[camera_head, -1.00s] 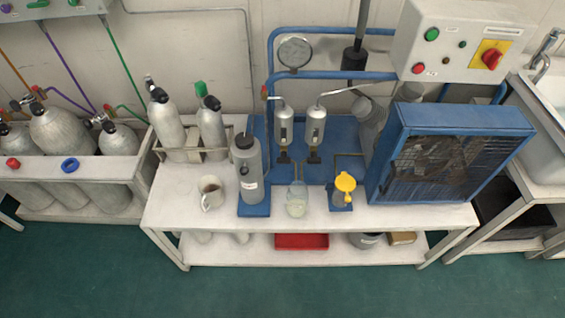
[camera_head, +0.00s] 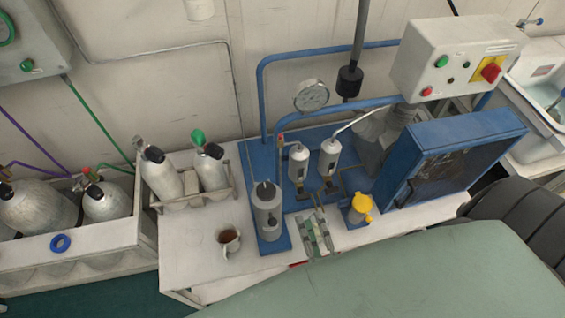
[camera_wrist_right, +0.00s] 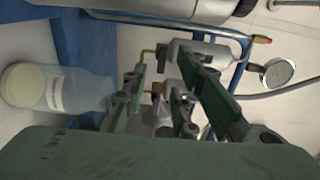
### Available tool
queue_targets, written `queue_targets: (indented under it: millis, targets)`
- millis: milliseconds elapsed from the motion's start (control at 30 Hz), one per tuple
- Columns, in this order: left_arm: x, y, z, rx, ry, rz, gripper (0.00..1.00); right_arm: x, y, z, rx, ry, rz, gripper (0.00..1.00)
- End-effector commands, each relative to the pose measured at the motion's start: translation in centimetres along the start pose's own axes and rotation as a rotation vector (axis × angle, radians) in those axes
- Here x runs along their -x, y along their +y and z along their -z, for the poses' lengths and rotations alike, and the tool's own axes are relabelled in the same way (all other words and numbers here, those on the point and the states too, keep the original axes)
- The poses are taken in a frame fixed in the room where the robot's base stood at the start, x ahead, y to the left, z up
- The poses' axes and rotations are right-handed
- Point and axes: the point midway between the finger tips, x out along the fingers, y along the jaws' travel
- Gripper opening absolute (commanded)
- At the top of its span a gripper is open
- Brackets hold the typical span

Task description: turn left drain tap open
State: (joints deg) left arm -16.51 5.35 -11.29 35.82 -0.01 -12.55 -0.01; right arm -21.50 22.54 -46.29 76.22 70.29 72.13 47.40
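Two silver filter cylinders stand on the blue compressor panel in the head view, the left one (camera_head: 298,163) and the right one (camera_head: 329,156). Dark drain fittings show below them; the left drain tap (camera_head: 300,189) is small and its handle position cannot be told. My right gripper (camera_head: 311,217) is in front of and below the left cylinder, fingers pointing towards the panel. In the right wrist view its green fingers are spread, with a brass fitting (camera_wrist_right: 157,88) and a silver cylinder beyond the gap. Contact with the tap cannot be told. My left gripper is not in view.
A grey bottle (camera_head: 267,212) and a mug (camera_head: 228,241) stand left of the gripper. A jar with a cream lid (camera_wrist_right: 60,90) is close beside the fingers. A blue fan housing (camera_head: 457,148) stands further right.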

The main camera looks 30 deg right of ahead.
Motion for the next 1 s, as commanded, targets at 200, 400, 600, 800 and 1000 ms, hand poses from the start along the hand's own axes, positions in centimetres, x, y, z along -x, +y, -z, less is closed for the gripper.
queue_targets:
  millis: [200, 400, 600, 800, 1000]
  targets:
    - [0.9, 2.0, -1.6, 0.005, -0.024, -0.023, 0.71, -3.1, -0.4, 0.1, -0.001, 0.005, 0.007, 0.26]
    - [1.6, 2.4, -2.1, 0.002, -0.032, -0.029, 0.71, -6.1, -0.2, 0.1, 0.000, 0.003, 0.005, 0.26]
    - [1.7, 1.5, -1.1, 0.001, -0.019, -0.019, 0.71, -7.6, -0.1, 0.1, 0.000, 0.004, 0.003, 0.26]
    - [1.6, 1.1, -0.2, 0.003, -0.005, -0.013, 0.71, -7.7, -0.1, 0.1, 0.000, 0.004, 0.002, 0.26]
    - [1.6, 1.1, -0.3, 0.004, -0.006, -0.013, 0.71, -7.7, -0.1, 0.1, 0.000, 0.004, 0.003, 0.14]
